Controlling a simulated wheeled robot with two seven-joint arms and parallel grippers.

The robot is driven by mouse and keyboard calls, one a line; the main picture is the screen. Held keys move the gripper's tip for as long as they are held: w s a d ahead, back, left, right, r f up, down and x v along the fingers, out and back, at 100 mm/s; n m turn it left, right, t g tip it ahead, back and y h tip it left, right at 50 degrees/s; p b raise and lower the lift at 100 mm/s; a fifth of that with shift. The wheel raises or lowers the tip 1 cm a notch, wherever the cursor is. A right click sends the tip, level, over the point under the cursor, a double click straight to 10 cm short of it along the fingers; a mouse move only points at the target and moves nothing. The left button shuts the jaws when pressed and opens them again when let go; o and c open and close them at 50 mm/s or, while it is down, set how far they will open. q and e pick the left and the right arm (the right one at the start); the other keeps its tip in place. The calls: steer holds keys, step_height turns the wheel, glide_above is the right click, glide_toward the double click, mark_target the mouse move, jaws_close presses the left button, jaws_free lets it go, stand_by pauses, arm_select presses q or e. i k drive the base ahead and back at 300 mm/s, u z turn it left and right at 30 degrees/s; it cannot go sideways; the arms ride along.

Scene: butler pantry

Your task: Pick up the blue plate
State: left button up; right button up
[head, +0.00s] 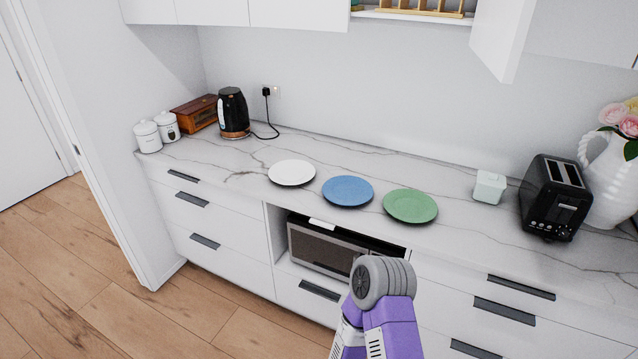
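The blue plate (347,191) lies flat on the white marble counter (250,172), near its front edge. It is the middle one of three plates in a row. A white plate (292,173) is to its left and a green plate (410,206) is to its right, each apart from it. The blue plate is fully visible and nothing touches it from above. Neither of my grippers shows in the head view. Only a purple and grey part of one of my arms rises at the bottom, below the counter edge.
A black kettle (233,113), two white canisters (148,137) and a wooden box (194,113) stand at the left. A small white box (489,187), black toaster (554,198) and white pitcher (612,178) stand at the right. An upper cabinet door (502,38) hangs open.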

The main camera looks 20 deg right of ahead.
mark_target(345, 189)
steer(key=z, duration=0.35)
steer(key=i, duration=0.8)
steer(key=z, duration=0.7)
